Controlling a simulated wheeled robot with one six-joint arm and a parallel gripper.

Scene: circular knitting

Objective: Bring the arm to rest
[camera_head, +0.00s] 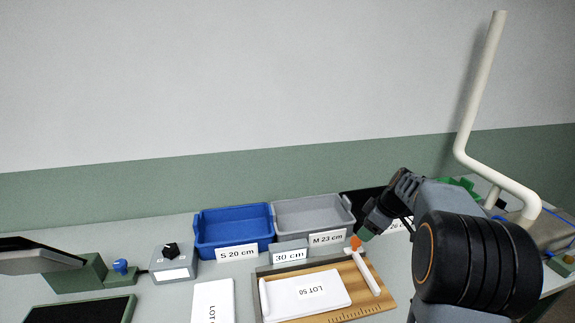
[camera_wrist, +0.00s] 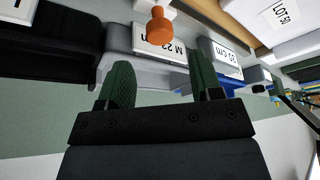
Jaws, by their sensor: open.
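My gripper (camera_head: 362,236) is at the right of the bench in the head view, with the arm reaching in from the right edge. In the wrist view my gripper (camera_wrist: 160,85) shows two green textured fingers spread apart with nothing between them. An orange knob (camera_head: 355,243) on the white sliding bar (camera_head: 366,270) of the wooden board lies close to the fingers in the head view. The orange knob (camera_wrist: 153,27) appears beyond the fingertips in the wrist view, apart from them.
A blue bin (camera_head: 233,246) labelled S 20 cm and a grey bin (camera_head: 325,229) labelled M 23 cm stand behind the wooden board (camera_head: 345,317). A black-knobbed box (camera_head: 173,273) and a dark tray (camera_head: 80,311) are left. A white bent pipe (camera_head: 478,95) rises at right.

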